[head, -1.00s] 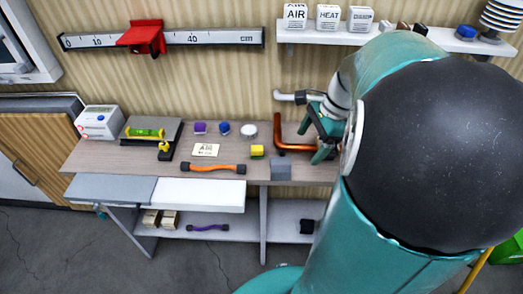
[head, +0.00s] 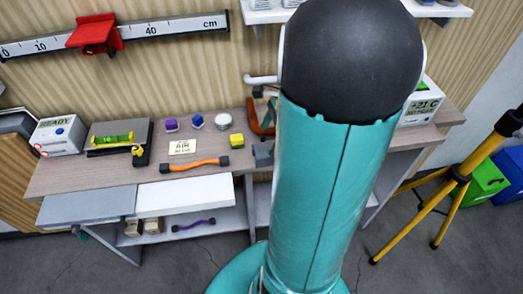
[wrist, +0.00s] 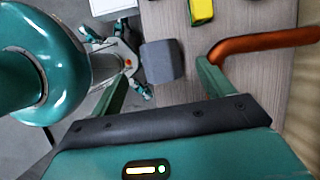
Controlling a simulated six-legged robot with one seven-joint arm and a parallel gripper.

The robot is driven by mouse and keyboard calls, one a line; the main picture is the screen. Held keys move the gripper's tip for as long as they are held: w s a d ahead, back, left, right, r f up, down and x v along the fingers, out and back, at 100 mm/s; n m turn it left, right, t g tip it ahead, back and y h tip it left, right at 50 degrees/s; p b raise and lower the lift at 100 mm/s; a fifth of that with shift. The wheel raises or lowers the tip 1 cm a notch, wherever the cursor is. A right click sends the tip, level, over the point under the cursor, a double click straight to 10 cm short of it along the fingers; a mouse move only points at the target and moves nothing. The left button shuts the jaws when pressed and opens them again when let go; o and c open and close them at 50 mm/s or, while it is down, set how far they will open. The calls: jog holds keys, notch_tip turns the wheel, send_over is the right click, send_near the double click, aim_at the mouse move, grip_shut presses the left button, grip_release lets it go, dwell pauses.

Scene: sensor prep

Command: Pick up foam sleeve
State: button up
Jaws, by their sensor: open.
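The grey foam-like piece, which I take for the foam sleeve, stands near the table's front edge. In the head view the grey piece (head: 263,154) is partly hidden by my arm. In the wrist view the grey piece (wrist: 161,61) lies between and slightly beyond the fingertips of my gripper (wrist: 162,74). My gripper is open and empty. Both fingers look apart from the piece. In the head view my gripper is mostly hidden behind my arm.
A copper-coloured bent pipe (wrist: 262,44) passes close to my right finger. A yellow block (wrist: 201,10) lies beyond the grey piece. An orange tube with black ends (head: 194,165) lies left on the table (head: 90,178). A yellow tripod (head: 455,180) stands at right.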

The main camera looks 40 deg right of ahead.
aim_at(262, 146)
jog(key=x, duration=0.7)
jog(key=shift+f, duration=0.15)
jog(key=c, duration=1.1)
jog(key=shift+o, duration=0.2)
jog(key=shift+w+r, duration=0.1)
jog(key=shift+r, duration=0.55)
notch_tip(262, 146, up, 2)
jog(key=shift+r, duration=0.1)
jog(key=s+r, duration=0.9)
jog(key=s, duration=0.5)
jog(key=shift+s+r, duration=0.15)
jog(key=shift+r, duration=0.15)
